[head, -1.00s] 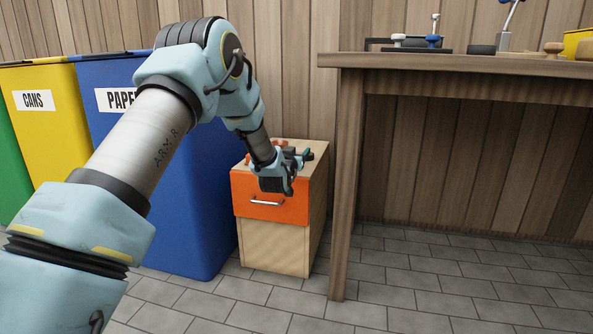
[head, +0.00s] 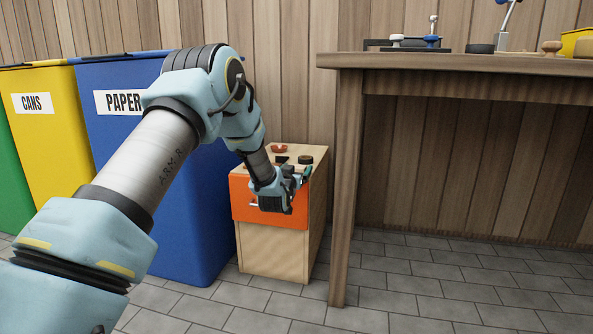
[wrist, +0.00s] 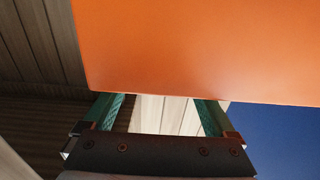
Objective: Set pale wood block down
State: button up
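My gripper (head: 291,203) is by the orange drawer front (head: 240,205) of a small wooden cabinet in the head view, where the block cannot be made out. The fingers also show in the wrist view (wrist: 160,112), just below the edge of the drawer front (wrist: 200,45).
The small cabinet (head: 275,252) carries a reddish piece (head: 278,148) and dark pieces (head: 305,160) on top. A blue paper bin (head: 120,160) stands close on its left. A workbench (head: 450,65) with its leg (head: 345,190) stands on its right. The tiled floor in front is clear.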

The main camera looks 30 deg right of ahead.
jog(key=shift+r, duration=0.15)
jog(key=shift+s+a, duration=0.15)
jog(key=shift+s, duration=0.05)
jog(key=p+v, duration=0.4)
jog(key=v, duration=0.8)
jog(key=w+a+n+g+y, duration=0.1)
jog(key=a+n+g+y, duration=0.5)
jog(key=a, duration=1.8)
jog(key=s+a+n+g+y, duration=0.1)
jog(key=s+a+g+y, duration=0.4)
jog(key=s+a, duration=1.3)
jog(key=shift+s+a+r+g+y, duration=0.25)
jog(key=shift+s+r+g+y, duration=0.1)
jog(key=shift+s+y, duration=0.2)
